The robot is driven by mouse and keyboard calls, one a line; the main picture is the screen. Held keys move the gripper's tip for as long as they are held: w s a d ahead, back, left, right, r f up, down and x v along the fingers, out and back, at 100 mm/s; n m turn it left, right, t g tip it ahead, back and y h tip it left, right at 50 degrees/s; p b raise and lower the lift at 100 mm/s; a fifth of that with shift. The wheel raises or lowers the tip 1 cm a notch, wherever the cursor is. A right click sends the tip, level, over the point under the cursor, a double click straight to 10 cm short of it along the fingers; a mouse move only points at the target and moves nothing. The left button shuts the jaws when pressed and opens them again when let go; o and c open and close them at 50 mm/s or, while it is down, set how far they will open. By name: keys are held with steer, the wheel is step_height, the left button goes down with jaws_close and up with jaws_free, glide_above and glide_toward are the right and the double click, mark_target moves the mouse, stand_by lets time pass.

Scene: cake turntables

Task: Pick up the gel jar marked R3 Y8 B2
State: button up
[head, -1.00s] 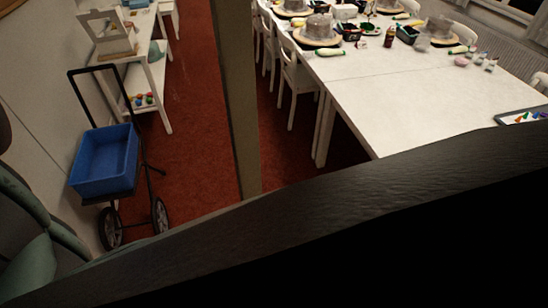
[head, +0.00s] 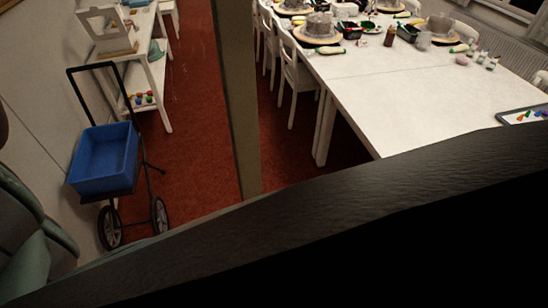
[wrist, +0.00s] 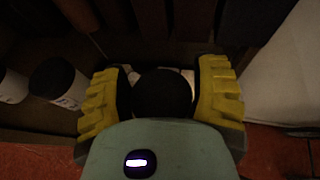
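In the wrist view, my gripper (wrist: 163,92) has its two yellow ridged fingers on either side of a jar with a round black lid (wrist: 162,95). The lid nearly fills the gap between the fingers; I cannot tell whether they press on the jar. Small white patches show beside the lid. Its label is hidden, so I cannot read any mark. To the left, a second jar (wrist: 70,95) with a black top and white label stands apart; its print is too small to read. My gripper is not in the head view.
A white jar or cup (wrist: 12,86) is at the wrist view's left edge, and a pale surface (wrist: 285,75) is at right. The head view shows a long white table (head: 420,90) with turntables, a blue-bin cart (head: 103,160), a post (head: 238,100) and white shelves (head: 155,85).

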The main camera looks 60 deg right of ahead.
steer(key=c, duration=0.9)
steer(key=shift+c, duration=0.2)
